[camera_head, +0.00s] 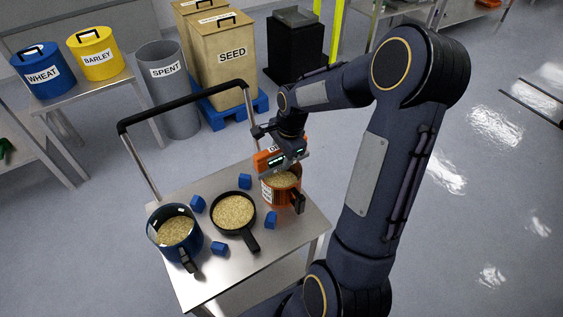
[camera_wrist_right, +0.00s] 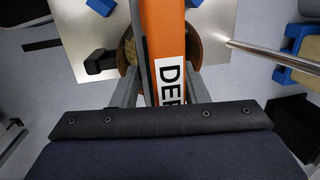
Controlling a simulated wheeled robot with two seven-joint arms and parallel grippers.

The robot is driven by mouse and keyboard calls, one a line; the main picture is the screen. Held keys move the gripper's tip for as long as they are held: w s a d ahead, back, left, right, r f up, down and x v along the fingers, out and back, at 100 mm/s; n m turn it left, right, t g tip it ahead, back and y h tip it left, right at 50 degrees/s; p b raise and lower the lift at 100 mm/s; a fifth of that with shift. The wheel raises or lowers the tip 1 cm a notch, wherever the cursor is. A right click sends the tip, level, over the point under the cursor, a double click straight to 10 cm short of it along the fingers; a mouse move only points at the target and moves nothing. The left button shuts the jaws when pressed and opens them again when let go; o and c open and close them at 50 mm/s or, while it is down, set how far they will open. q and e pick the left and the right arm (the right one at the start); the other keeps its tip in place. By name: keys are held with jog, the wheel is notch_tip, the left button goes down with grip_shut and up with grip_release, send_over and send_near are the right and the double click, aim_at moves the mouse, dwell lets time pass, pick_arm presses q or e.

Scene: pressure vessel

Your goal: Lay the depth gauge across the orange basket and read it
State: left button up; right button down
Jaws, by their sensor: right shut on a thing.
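The depth gauge is an orange bar (camera_head: 267,159) with a white label starting "DE", seen just above the orange basket. In the right wrist view the gauge (camera_wrist_right: 163,28) runs lengthwise between my fingers. My right gripper (camera_head: 284,158) is shut on it. The orange basket (camera_head: 268,190) holds pale grain, has a dark handle and stands at the right of the steel cart top. In the wrist view its rim (camera_wrist_right: 216,48) shows behind the gauge. I cannot tell whether gauge and basket touch. The gripper hides part of the gauge. My left gripper is not in view.
On the cart top (camera_head: 270,265) are a black pan (camera_head: 250,241) of grain, a blue pot (camera_head: 187,240) of grain and several blue blocks (camera_head: 245,181). The cart's black push handle (camera_head: 185,104) rises at the back. Bins and SEED boxes (camera_head: 222,70) stand behind.

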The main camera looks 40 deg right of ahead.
aim_at(281, 162)
jog(key=shift+w+d+f, duration=0.2)
jog(key=shift+w+f, duration=0.1)
jog(key=shift+f, duration=0.15)
notch_tip(281, 162, down, 3)
jog(key=shift+w+d+f, duration=0.1)
jog(key=shift+d+f, duration=0.05)
jog(key=shift+f, duration=0.05)
jog(key=c, duration=0.8)
grip_release()
jog(key=shift+c, duration=0.2)
jog(key=shift+r, duration=0.1)
jog(key=r, duration=0.3)
jog(key=s+r, duration=0.1)
jog(key=r, duration=0.3)
jog(key=d+r, duration=0.1)
jog(key=r, duration=0.3)
jog(key=shift+s+r+p, duration=0.2)
jog(key=shift+s+p, duration=0.2)
jog(key=s+a+r+n+t+y, duration=0.1)
jog(key=s+a+r+n+t, duration=0.1)
jog(key=s+a+n, duration=0.6)
jog(key=s+a+r+n+t+y, duration=0.1)
jog(key=s+a+r+n, duration=0.2)
jog(key=s+a+n, duration=0.6)
jog(key=shift+s+r+n+t+y, duration=0.3)
jog(key=shift+s+r+t+y, duration=0.1)
jog(key=shift+s, duration=0.3)
